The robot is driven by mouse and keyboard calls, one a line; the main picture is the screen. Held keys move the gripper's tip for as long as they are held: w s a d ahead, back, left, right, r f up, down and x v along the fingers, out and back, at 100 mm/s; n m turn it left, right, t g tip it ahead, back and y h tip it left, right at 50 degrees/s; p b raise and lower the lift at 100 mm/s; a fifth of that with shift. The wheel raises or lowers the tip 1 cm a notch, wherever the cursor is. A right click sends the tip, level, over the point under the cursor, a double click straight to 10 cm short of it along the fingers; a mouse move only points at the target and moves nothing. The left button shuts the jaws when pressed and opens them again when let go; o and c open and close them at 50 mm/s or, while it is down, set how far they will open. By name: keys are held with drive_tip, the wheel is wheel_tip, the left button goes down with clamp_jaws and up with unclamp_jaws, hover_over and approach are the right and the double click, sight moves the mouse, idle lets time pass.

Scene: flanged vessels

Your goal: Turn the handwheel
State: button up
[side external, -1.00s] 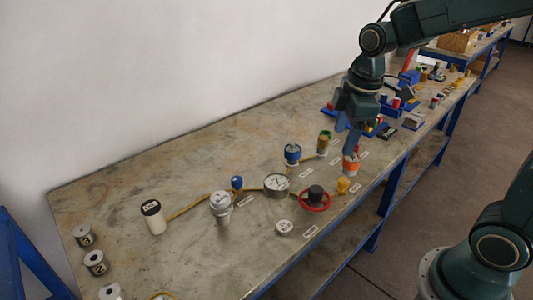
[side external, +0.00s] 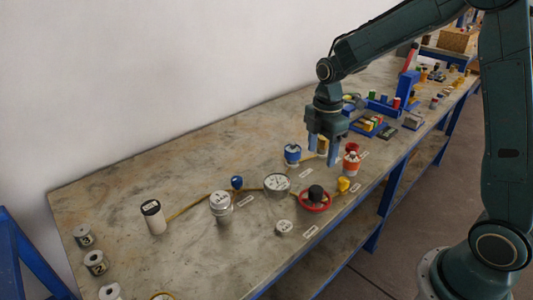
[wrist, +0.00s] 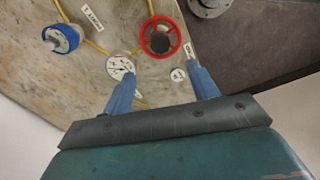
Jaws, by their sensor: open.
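The handwheel (side external: 327,206) is a red ring around a dark hub, near the front edge of the bench. It also shows in the wrist view as a red spoked wheel (wrist: 172,24), top centre. My gripper (side external: 322,158) has blue fingers pointing down above the bench, between a blue-topped vessel and an orange-and-white vessel in the side view. The wrist view shows my gripper (wrist: 161,70) with its fingers wide apart and nothing between them. The wheel lies beyond the fingertips there, apparently untouched.
A round gauge (side external: 277,184) sits beside the wheel. The blue-topped vessel (side external: 292,153), orange-and-white vessel (side external: 351,163) and a yellow piece (side external: 343,184) stand close by. A pale vessel (side external: 221,208) is further left. The bench's left back area is clear.

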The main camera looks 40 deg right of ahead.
sight(316, 188)
wheel_tip(316, 188, down, 14)
drive_tip(key=shift+r, duration=0.2)
idle(0.5)
drive_tip(key=c, duration=1)
drive_tip(key=shift+m, duration=0.3)
